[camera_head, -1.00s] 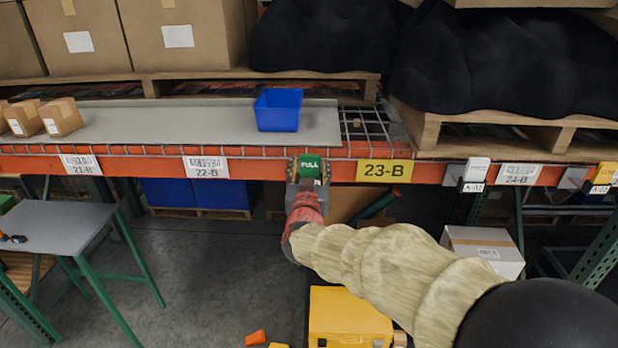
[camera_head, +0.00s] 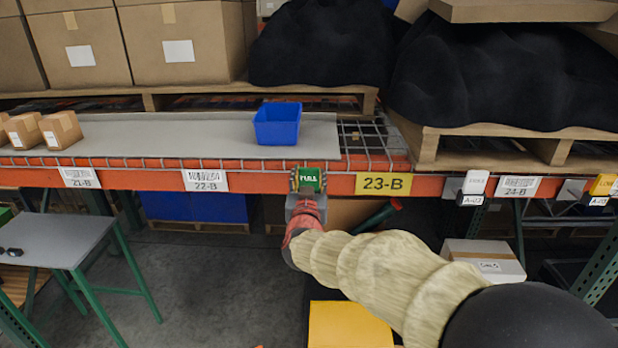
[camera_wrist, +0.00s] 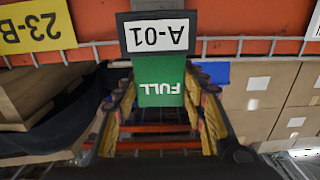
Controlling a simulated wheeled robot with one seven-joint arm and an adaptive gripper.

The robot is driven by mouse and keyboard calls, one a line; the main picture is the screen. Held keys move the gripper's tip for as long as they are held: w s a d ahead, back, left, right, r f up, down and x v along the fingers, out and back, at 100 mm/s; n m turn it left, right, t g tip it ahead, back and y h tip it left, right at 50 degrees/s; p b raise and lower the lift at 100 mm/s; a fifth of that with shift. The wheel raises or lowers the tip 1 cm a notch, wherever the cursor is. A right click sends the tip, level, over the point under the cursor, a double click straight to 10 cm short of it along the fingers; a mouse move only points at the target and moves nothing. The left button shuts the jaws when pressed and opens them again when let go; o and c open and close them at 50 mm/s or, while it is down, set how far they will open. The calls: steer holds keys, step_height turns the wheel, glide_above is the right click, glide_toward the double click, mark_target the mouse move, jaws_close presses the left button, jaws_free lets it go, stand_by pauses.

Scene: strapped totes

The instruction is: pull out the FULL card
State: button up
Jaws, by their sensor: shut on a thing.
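The green FULL card (camera_head: 309,179) is at the front of the orange shelf beam, just left of the 23-B label. In the wrist view the FULL card (camera_wrist: 161,84) appears upside down, its edge meeting the dark-framed A-01 holder (camera_wrist: 156,34). I cannot tell how much of the card is inside the holder. My gripper (camera_head: 308,184) reaches up to the beam and is shut on the card. In the wrist view the fingers of my gripper (camera_wrist: 160,92) are on both sides of the card.
A blue bin (camera_head: 277,125) stands on the grey shelf deck above. A white FULL card (camera_head: 476,182) and a yellow LOW card (camera_head: 603,184) sit farther right on the beam. A grey table (camera_head: 45,240) stands left, and a yellow case (camera_head: 349,324) lies below my arm.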

steer(key=c, duration=0.5)
steer(key=shift+r, duration=0.15)
steer(key=shift+c, duration=0.2)
steer(key=shift+r+p, duration=1.65)
steer(key=shift+r, duration=0.7)
steer(key=s, duration=1)
steer(key=shift+a, duration=0.15)
steer(key=shift+f, duration=0.1)
